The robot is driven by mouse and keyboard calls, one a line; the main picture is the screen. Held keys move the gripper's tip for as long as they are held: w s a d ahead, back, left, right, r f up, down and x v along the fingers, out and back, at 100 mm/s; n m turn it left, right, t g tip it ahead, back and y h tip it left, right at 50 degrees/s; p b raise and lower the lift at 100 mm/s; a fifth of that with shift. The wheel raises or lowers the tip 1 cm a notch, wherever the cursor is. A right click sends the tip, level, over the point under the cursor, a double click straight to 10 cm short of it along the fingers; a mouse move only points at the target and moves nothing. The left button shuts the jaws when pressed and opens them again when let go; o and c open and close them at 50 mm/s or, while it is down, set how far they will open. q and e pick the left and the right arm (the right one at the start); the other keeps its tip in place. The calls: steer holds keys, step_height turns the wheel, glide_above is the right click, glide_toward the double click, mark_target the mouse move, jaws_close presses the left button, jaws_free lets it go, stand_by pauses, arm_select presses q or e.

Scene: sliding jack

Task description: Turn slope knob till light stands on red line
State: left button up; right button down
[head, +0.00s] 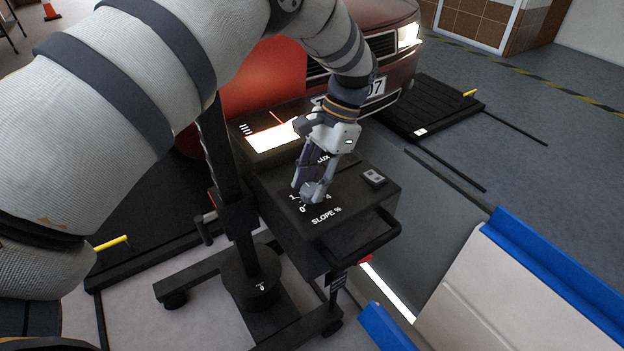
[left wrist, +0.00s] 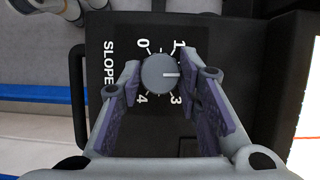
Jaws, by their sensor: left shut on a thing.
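The slope knob (left wrist: 159,72) is a grey round dial on top of the black tester box (head: 352,213), beside the "SLOPE %" label. In the left wrist view its white pointer line points right, between the marks 1 and 3. My left gripper (head: 311,194) is shut on the knob, with one finger on each side. The screen (head: 270,141) on the box shows a bright white patch of light. A red line (head: 277,118) slants across its darker upper part, above the patch. My left wrist hides the screen's right side. My right gripper is not in view.
A red car (head: 384,38) with lit headlamp stands close behind the box. A black handle (head: 362,240) juts from the box's front. A black post (head: 230,190) on a wheeled base stands left. Blue-edged white panels (head: 535,290) lie at lower right.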

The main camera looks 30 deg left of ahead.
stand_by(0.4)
arm_select(q)
steer(key=o, duration=1.1)
steer(key=v, duration=1.2)
steer(key=shift+s, duration=0.15)
